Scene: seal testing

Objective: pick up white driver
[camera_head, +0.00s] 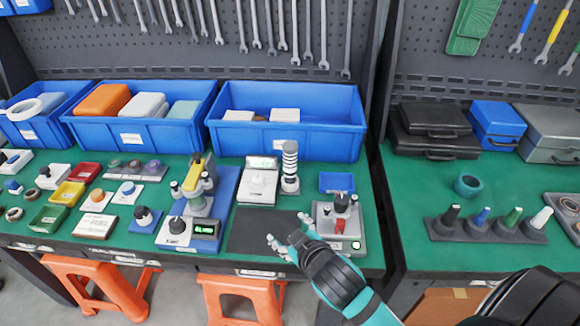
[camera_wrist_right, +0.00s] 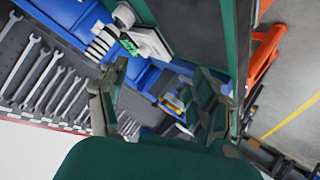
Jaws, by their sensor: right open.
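The white driver (camera_head: 541,218) stands in a dark rack (camera_head: 470,234) on the right-hand green bench. It is the rightmost in the row, beside the green driver (camera_head: 512,217), the blue driver (camera_head: 481,216) and the black driver (camera_head: 451,214). My right gripper (camera_head: 287,232) is open and empty, over the front of the left bench near a dark mat. It is far to the left of the rack. Its open fingers (camera_wrist_right: 157,92) also show in the right wrist view, where the drivers are not seen. My left gripper is out of view.
A teal ring (camera_head: 467,185) lies behind the rack. Black cases (camera_head: 432,130) and a blue case (camera_head: 497,124) stand at the back of the right bench. A test device (camera_head: 340,225) stands just right of my gripper. A gap separates the benches.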

